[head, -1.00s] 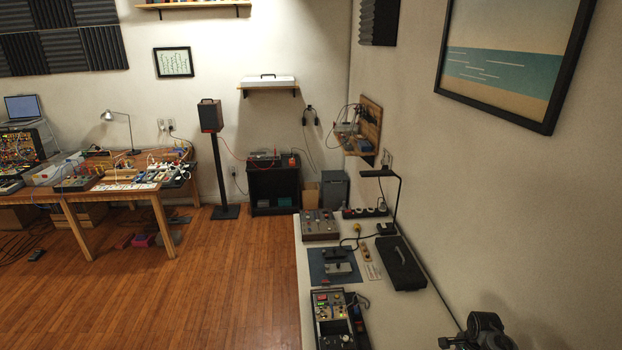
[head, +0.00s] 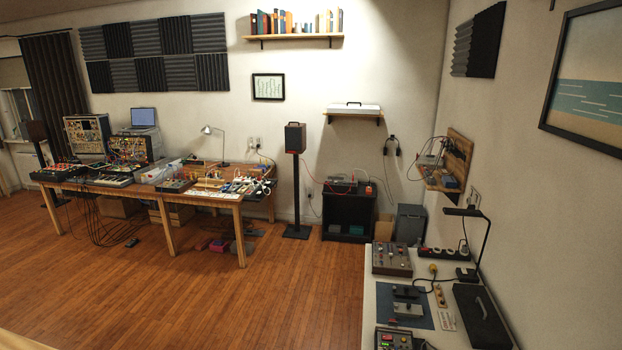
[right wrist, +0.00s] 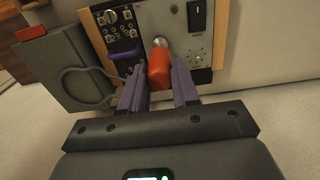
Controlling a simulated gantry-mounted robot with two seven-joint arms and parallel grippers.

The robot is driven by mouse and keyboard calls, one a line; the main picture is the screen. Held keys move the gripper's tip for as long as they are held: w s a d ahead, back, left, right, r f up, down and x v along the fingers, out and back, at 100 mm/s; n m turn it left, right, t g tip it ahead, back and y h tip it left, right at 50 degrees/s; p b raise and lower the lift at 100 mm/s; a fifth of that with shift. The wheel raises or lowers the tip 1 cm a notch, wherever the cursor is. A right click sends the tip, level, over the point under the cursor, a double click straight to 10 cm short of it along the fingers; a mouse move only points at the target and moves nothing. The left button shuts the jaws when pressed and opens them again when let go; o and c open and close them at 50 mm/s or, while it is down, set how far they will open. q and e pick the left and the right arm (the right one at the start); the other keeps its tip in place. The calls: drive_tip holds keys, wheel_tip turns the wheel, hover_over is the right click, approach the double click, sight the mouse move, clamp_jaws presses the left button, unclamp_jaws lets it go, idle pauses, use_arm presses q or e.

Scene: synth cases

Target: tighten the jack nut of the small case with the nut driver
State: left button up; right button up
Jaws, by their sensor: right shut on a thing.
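In the right wrist view my right gripper (right wrist: 159,82), with purple fingers, is shut on the orange-red handle of the nut driver (right wrist: 157,68). The driver's silver metal end points at a case with wooden side strips and metal panels (right wrist: 196,52), seemingly the small case. The metal end meets or nearly meets the light panel; I cannot tell if it touches. The jack nut is not clearly visible. Black and light panels show small jacks, a knob and a black rocker switch. The head view shows neither gripper.
A grey box (right wrist: 62,68) with a looped cable sits left of the case in the wrist view. In the head view, a white side table (head: 450,333) at right holds devices and a black case (head: 482,315). A wooden bench (head: 240,210) with synths stands left. The floor (head: 270,290) between is clear.

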clamp_jaws()
drive_tip(key=shift+r+m+p, duration=0.1)
drive_tip(key=shift+m+p, duration=0.35)
drive_tip(key=shift+m, duration=0.85)
drive_tip(key=shift+p, duration=0.3)
